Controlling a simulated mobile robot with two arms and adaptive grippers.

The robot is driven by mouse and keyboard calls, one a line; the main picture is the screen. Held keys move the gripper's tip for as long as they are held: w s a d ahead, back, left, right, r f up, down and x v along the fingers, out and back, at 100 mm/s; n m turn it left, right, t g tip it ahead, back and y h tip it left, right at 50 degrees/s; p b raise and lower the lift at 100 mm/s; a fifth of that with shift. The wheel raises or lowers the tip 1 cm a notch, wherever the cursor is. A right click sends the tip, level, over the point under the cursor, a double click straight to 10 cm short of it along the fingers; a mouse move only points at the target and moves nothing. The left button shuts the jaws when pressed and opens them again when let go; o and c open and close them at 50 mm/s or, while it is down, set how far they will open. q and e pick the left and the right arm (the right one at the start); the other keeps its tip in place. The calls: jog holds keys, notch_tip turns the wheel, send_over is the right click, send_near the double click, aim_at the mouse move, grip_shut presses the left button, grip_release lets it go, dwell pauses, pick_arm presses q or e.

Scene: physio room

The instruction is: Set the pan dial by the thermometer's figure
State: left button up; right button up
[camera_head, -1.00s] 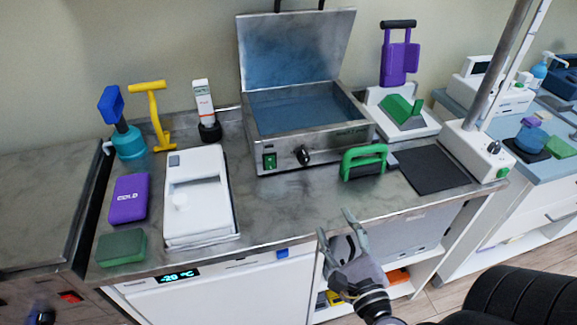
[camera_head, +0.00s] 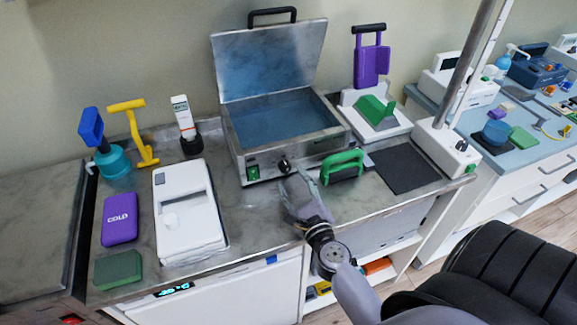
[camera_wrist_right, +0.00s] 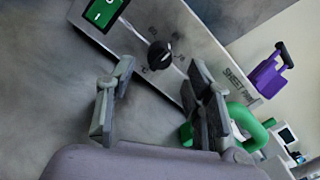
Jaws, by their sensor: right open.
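The sheet pan (camera_head: 262,167) is a metal box with blue water and a raised lid. Its black dial (camera_head: 284,166) is on the front face, right of a green switch (camera_head: 252,173). In the right wrist view the dial (camera_wrist_right: 159,54) sits ahead of the fingertips, apart from them. My right gripper (camera_head: 299,184) is open and empty, just in front of the dial; it also shows in the right wrist view (camera_wrist_right: 162,88). The white and orange thermometer (camera_head: 183,117) stands in a black holder; its figure is too small to read. My left gripper is not in view.
A green handled tool (camera_head: 343,167) stands close to the right of my right gripper. A white device (camera_head: 188,220), purple COLD pack (camera_head: 119,219) and green block (camera_head: 117,269) lie left. A dark mat (camera_head: 402,168) lies right.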

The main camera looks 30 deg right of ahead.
aim_at(288, 172)
jog(key=x, duration=0.4)
jog(key=shift+c, duration=0.3)
jog(key=shift+p, duration=0.3)
grip_shut()
